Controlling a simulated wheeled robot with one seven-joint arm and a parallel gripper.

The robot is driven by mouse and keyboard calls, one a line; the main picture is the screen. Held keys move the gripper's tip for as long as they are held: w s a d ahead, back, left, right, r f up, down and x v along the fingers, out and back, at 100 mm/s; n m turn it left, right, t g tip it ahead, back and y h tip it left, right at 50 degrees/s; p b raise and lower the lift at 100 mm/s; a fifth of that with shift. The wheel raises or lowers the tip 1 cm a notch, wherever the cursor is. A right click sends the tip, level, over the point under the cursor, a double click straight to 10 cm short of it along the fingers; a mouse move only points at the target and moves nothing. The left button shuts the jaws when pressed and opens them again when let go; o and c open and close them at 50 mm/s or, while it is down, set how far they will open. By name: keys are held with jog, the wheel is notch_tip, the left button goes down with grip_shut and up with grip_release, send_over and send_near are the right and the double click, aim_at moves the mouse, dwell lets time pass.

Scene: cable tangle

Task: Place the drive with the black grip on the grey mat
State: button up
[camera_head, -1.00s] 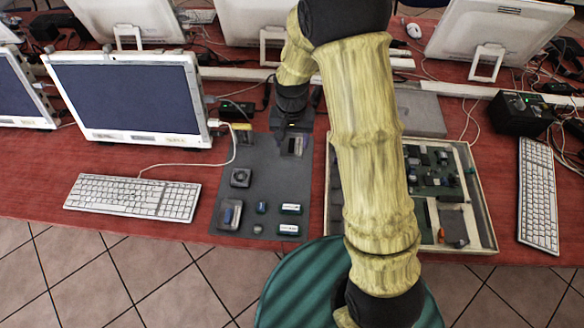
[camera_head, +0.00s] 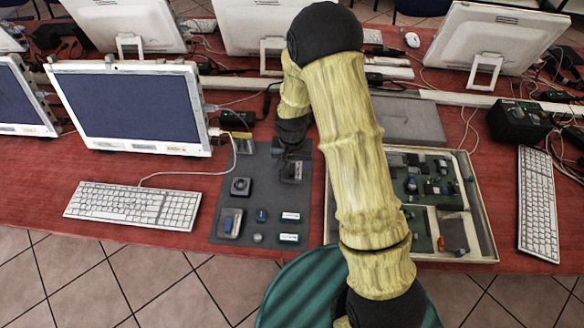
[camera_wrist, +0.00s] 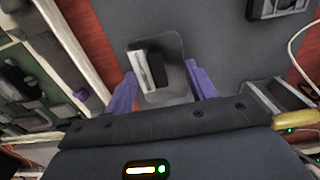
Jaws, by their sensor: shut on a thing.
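The drive with a silver face and black grip (camera_wrist: 140,68) is between the purple fingers of my gripper (camera_wrist: 163,78) in the wrist view. My gripper is shut on it. In the head view my gripper (camera_head: 292,157) is over the upper right part of the dark grey mat (camera_head: 262,170), partly hidden by my forearm. The drive (camera_head: 293,174) shows just below it. A paler rounded patch lies behind the drive in the wrist view. I cannot tell whether the drive touches the mat.
A fan-like block (camera_head: 240,186), a small tray with a blue piece (camera_head: 229,223) and several small drives (camera_head: 290,216) lie on the mat's near half. A box of circuit boards (camera_head: 484,215) stands right of the mat. A keyboard (camera_head: 133,205) lies left.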

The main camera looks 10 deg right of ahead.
aim_at(292, 166)
jog(key=shift+f, duration=1.15)
jog(key=shift+f, duration=0.1)
jog(key=o, duration=1)
jog(key=shift+o, duration=0.2)
notch_tip(292, 166, up, 12)
